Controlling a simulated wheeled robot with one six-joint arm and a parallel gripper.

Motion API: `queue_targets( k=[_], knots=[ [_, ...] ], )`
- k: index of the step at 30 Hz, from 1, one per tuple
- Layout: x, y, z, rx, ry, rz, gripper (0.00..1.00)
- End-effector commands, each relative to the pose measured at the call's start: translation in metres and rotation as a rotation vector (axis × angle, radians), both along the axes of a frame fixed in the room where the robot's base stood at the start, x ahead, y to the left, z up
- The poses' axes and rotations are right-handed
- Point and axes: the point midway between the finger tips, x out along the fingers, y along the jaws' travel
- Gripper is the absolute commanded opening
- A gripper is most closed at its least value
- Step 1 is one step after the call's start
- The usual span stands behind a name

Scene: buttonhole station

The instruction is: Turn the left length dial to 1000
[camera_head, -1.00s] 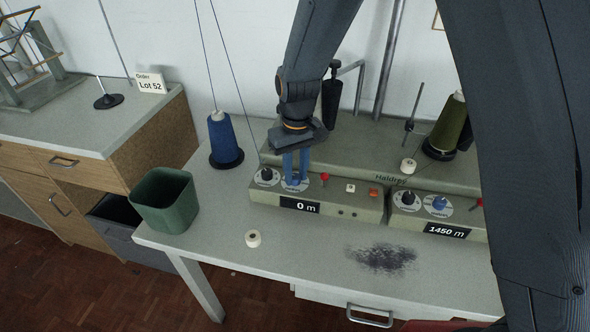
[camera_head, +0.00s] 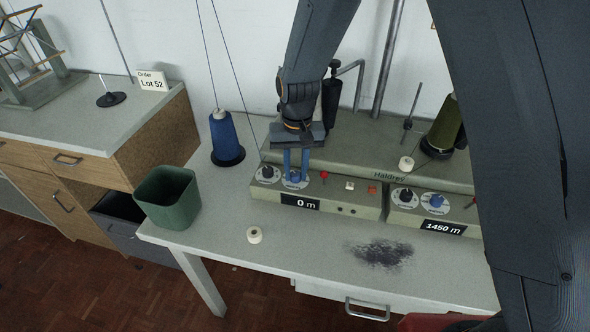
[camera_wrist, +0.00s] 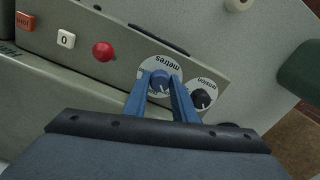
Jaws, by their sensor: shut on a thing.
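The left length dial is a blue knob on a white disc marked "metres" (camera_wrist: 158,77), on the sloping face of the left control box (camera_head: 335,200). My gripper (camera_head: 296,175) comes down from above with its blue fingers on either side of the knob. In the wrist view the fingertips (camera_wrist: 161,85) are closed on the blue knob (camera_wrist: 160,76). The left display (camera_head: 300,202) below the dial reads 0 m. The dial's scale marks are too small to read.
Beside the dial are a black tension knob (camera_wrist: 202,98), a red ball-topped lever (camera_wrist: 103,51), a white "0" button (camera_wrist: 66,39) and a red button (camera_wrist: 25,21). The right box has its own blue dial (camera_head: 436,201) and a 1450 m display (camera_head: 443,227). A blue cone (camera_head: 225,137) stands left.

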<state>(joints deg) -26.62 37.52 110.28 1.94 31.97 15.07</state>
Motion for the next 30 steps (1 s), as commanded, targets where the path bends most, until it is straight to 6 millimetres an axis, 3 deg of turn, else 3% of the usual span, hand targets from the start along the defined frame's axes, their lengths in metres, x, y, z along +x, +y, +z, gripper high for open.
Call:
queue_targets(
  k=[5, 6, 9, 20, 30],
  knots=[
    [0.002, 0.001, 0.002, 0.003, -0.007, 0.001, 0.02],
    [0.002, 0.001, 0.002, 0.003, -0.007, 0.001, 0.30],
    [0.002, 0.001, 0.001, 0.002, -0.005, 0.001, 0.43],
    [0.001, 0.001, 0.005, 0.002, -0.004, 0.002, 0.43],
    [0.002, 0.000, 0.053, 0.003, -0.006, 0.002, 0.43]
  ],
)
